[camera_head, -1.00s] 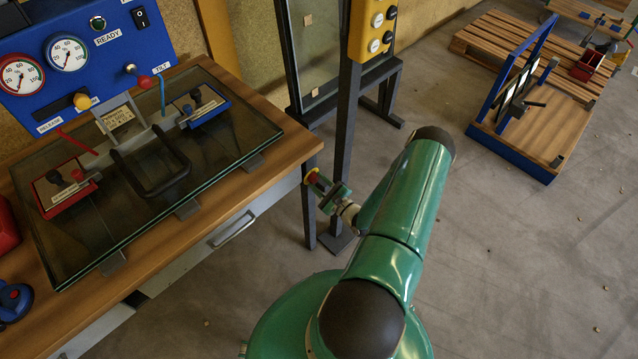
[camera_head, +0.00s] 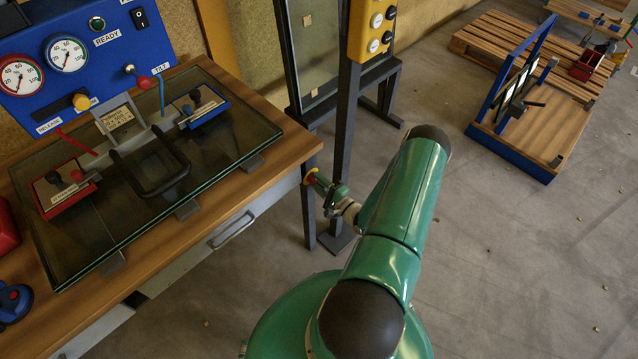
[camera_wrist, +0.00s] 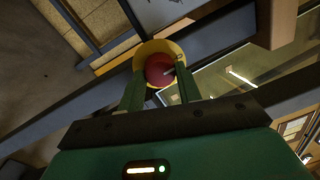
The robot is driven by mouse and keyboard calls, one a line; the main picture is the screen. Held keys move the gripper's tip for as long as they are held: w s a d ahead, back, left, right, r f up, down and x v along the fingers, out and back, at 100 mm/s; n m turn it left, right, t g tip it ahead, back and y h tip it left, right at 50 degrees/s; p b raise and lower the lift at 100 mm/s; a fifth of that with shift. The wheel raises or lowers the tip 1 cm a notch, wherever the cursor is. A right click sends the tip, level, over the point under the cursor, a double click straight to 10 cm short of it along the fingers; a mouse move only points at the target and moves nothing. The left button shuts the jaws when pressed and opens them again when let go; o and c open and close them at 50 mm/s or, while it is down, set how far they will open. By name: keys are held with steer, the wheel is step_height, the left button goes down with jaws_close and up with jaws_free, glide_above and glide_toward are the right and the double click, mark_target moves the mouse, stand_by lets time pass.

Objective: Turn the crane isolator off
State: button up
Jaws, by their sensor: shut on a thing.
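The crane isolator is a round red knob (camera_wrist: 158,70) on a yellow disc (camera_wrist: 147,49) in the wrist view. In the head view my gripper (camera_head: 322,185) reaches left to the isolator, and most of the knob is hidden there.
The wooden workbench (camera_head: 290,145) with a glass plate and blue control panel (camera_head: 90,55) stands close on the left. The floor to the right is mostly clear, with pallets (camera_head: 485,40) at the back.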

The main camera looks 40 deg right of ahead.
stand_by(0.4)
steer(key=o, duration=1)
steer(key=shift+s, duration=0.15)
steer(key=s+f, duration=0.1)
steer(key=s, duration=1.2)
steer(key=shift+s+d, duration=0.2)
steer(key=shift+s, duration=0.1)
